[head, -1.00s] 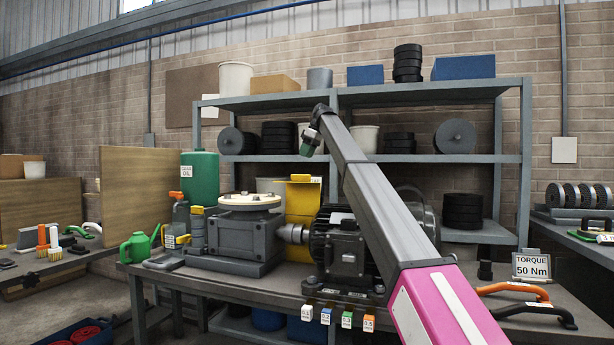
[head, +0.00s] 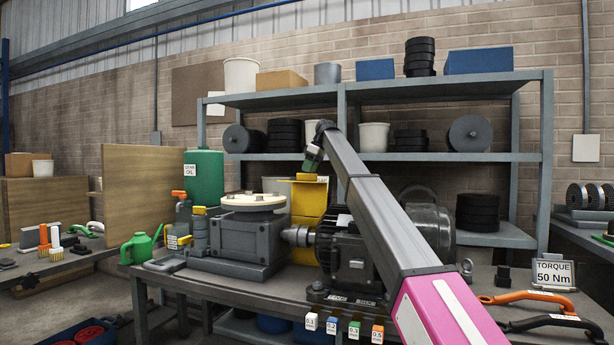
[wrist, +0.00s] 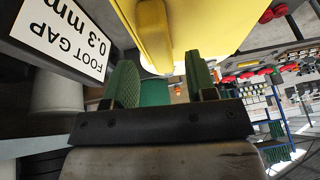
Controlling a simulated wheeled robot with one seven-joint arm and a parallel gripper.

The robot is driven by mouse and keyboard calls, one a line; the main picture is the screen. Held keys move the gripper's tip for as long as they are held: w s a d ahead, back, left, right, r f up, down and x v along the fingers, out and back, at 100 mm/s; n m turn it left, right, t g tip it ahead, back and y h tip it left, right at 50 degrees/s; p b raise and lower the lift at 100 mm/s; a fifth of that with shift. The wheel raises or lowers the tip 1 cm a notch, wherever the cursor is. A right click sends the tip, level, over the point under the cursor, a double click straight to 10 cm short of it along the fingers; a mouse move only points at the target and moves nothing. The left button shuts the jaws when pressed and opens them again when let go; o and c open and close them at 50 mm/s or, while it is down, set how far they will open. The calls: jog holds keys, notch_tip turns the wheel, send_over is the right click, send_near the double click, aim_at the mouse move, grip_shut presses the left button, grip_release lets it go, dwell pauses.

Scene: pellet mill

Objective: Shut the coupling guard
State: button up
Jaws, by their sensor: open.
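The yellow coupling guard (head: 309,198) stands upright, swung open, behind the shaft coupling (head: 297,236) between the gearbox (head: 240,238) and the motor (head: 350,255). My gripper (head: 313,160) is just above the guard's top edge, pointing down. In the wrist view the two green fingers of my gripper (wrist: 160,78) are apart with nothing held between them. The guard (wrist: 210,25) fills the top of that view, and its yellow handle bar (wrist: 153,35) lies in line with the gap between the fingers. I cannot tell whether the fingers touch it.
A "FOOT GAP 0.3 mm" label (wrist: 62,35) shows beside the fingers in the wrist view. A steel shelf (head: 440,157) with tubs and dark discs stands behind the bench. A green drum (head: 204,178) and oil can (head: 138,247) are left of the gearbox.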

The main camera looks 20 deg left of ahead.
jog(key=shift+x, duration=1.5)
grip_shut()
jog(key=shift+s, duration=0.1)
